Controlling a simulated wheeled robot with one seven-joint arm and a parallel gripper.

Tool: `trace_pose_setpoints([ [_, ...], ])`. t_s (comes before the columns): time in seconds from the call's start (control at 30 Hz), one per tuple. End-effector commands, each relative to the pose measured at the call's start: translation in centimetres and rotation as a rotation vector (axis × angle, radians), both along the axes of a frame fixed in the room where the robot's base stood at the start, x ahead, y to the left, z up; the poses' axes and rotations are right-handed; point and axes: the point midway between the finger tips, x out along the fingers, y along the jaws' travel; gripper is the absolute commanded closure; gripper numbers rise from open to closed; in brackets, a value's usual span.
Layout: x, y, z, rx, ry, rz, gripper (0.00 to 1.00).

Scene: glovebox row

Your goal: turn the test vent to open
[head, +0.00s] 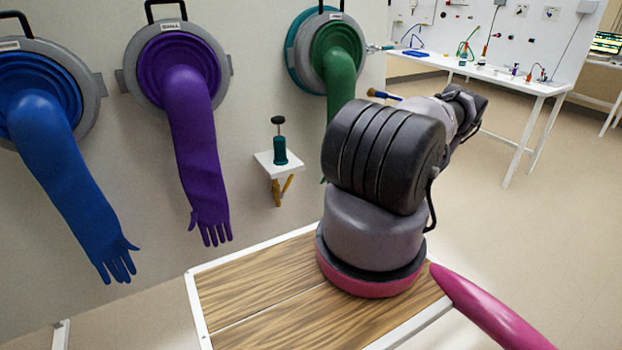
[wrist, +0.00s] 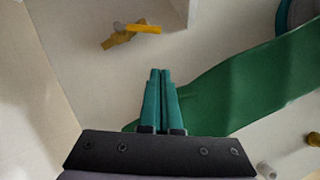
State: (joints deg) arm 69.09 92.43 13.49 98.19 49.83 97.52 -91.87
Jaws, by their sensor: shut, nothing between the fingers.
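A small yellow-handled valve (wrist: 145,28) shows at the top of the wrist view, with a brass-coloured body on a pale surface. Its handle lies nearly level in that picture. In the head view, yellow parts (head: 287,184) show below the small white shelf; they look like the same valve. No label is readable, so I cannot tell for sure that this is the test vent. My gripper (wrist: 161,74) has teal fingers, shut together and empty. It is apart from the valve, which lies beyond the fingertips and slightly left. My arm hides the gripper in the head view.
A green glove (wrist: 235,85) hangs close beside and behind my fingers. Purple (head: 190,130) and blue (head: 60,150) gloves hang to the left. A teal plunger-topped item (head: 279,148) stands on the white shelf (head: 265,160). Open floor lies right, before a white bench (head: 490,75).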

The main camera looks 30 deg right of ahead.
Motion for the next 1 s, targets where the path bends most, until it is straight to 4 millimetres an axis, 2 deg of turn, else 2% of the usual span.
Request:
trace_pose_setpoints([
  [0.1, -0.1, -0.5, -0.3, -0.099, -0.093, -0.015, 1.0],
  [0.27, 0.6, -0.2, -0.2, -0.136, -0.125, -0.018, 1.0],
  [0.37, 1.8, 0.7, 0.0, -0.135, -0.125, -0.014, 1.0],
  [0.73, 8.2, 4.8, 1.1, -0.134, -0.123, -0.014, 1.0],
  [1.0, 9.0, 7.8, 2.5, -0.131, -0.12, -0.018, 1.0],
])
